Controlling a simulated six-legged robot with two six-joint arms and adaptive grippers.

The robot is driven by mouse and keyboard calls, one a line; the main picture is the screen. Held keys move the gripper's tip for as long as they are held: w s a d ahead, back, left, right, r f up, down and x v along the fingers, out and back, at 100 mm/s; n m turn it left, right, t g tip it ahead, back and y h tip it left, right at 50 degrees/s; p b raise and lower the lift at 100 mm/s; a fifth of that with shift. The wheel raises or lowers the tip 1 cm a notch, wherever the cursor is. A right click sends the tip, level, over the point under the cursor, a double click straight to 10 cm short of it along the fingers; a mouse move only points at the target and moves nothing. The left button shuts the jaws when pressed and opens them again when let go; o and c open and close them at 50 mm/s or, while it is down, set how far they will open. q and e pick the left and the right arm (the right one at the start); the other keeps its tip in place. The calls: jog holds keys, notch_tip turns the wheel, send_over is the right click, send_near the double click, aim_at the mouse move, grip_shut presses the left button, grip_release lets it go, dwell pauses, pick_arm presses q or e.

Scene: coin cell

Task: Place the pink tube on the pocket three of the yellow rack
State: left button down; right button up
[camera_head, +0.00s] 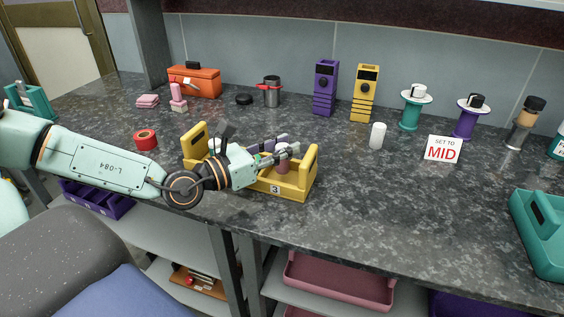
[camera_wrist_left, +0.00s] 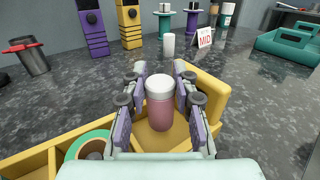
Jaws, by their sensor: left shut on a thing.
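The yellow rack (camera_head: 312,170) stands on the dark counter, with a "3" label on its front near the right end. My left gripper (camera_head: 287,152) is over the rack's right end. In the left wrist view my left gripper (camera_wrist_left: 160,108) is shut on the pink tube (camera_wrist_left: 161,112), which has a white cap and stands upright between the fingers. The tube also shows in the head view (camera_head: 283,158), partly hidden by the fingers. It is at the rack's end pocket; whether its base touches the pocket floor is hidden. My right gripper is not in view.
A green ring-shaped item (camera_wrist_left: 85,145) sits in the rack beside my gripper. A white cylinder (camera_head: 377,136) and a "MID" sign (camera_head: 443,149) stand to the right. A red tape roll (camera_head: 146,140) lies left.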

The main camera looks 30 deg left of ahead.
pick_arm(q)
jog(key=shift+f+b, duration=0.85)
jog(key=shift+f, duration=0.4)
jog(key=shift+d, duration=0.15)
jog(key=shift+f, duration=0.2)
jog(key=c, duration=1.3)
grip_release()
jog(key=shift+w, duration=0.1)
jog(key=shift+c, duration=0.2)
jog(key=shift+r, duration=0.15)
